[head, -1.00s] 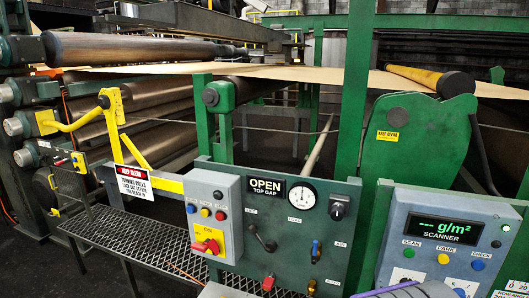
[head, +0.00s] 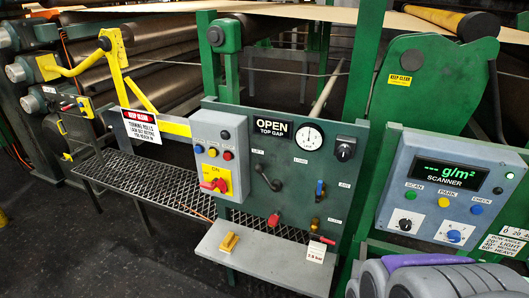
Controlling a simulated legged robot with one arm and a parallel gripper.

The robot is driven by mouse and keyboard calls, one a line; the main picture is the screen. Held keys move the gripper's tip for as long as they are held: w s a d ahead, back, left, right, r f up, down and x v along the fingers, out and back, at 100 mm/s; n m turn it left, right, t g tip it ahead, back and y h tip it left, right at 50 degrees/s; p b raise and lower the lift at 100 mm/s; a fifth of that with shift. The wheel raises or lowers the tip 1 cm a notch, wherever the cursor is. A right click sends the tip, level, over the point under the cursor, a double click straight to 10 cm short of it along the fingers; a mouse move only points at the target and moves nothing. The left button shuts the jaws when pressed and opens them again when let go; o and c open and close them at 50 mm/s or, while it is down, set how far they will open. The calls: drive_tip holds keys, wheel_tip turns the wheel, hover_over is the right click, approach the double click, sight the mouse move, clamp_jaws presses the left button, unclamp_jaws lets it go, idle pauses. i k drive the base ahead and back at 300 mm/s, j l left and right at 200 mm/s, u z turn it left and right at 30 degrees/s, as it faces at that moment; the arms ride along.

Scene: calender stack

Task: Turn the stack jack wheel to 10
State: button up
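I cannot make out a wheel labelled stack jack in the head view. The green control panel (head: 335,212) stands in the middle. It carries a sign reading OPEN TOP GAP (head: 270,127), a white round dial gauge (head: 309,137) and a black knob (head: 344,149). Below are a dark lever (head: 268,179), a blue-handled valve (head: 320,190) and red handles, one of them a red handle (head: 274,220) at lower left. The small lettering is too small to read.
A grey box with a red switch (head: 214,185) is on the panel's left. A grey shelf (head: 258,262) below holds a yellow block (head: 229,242) and a tag. A scanner console (head: 440,205) stands right. Steel rollers (head: 135,75) and a mesh walkway (head: 150,185) lie left.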

sight(47, 104)
drive_tip(key=u, duration=1.6)
drive_tip(key=i+u, duration=0.2)
drive_tip(key=i+l, duration=0.1)
drive_tip(key=i, duration=5.45)
